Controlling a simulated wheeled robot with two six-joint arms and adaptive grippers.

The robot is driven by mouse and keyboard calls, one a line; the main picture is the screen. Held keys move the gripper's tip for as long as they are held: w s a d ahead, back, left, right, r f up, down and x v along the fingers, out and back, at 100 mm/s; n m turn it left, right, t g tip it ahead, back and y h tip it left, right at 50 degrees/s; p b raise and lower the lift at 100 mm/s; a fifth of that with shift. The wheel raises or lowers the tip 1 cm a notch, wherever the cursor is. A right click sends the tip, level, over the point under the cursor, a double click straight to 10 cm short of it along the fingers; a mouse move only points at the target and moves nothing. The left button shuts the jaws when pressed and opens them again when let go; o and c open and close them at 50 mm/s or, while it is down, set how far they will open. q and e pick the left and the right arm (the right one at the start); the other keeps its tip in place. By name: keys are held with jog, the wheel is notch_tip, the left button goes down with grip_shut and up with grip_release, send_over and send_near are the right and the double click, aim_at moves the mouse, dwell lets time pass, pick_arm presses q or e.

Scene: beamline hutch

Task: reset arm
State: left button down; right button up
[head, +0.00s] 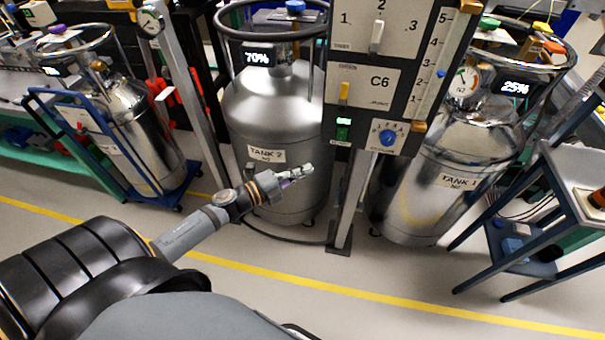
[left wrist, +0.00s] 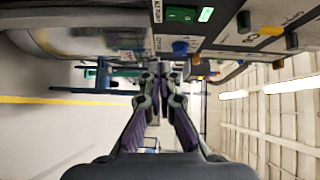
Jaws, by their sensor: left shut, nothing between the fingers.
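My left arm comes in from the left in the head view. Its gripper (head: 297,174) is shut and empty, in front of the lower part of the tank labelled TANK 2 (head: 274,110). It is left of the post that carries the control panel (head: 378,90). In the left wrist view the fingers of my left gripper (left wrist: 161,68) point ahead and meet at the tips, with nothing between them. The panel (left wrist: 225,28) lies along the top of that view. My right gripper is in neither view.
A tank labelled TANK 1 (head: 440,180) stands right of the post. Another tank (head: 135,125) stands on a blue cart (head: 80,125) at left. A small blue-grey table (head: 575,170) is at right. Open floor (head: 340,305) with a yellow line lies in front.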

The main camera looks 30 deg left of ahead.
pick_arm(q)
jog(key=shift+a, duration=0.1)
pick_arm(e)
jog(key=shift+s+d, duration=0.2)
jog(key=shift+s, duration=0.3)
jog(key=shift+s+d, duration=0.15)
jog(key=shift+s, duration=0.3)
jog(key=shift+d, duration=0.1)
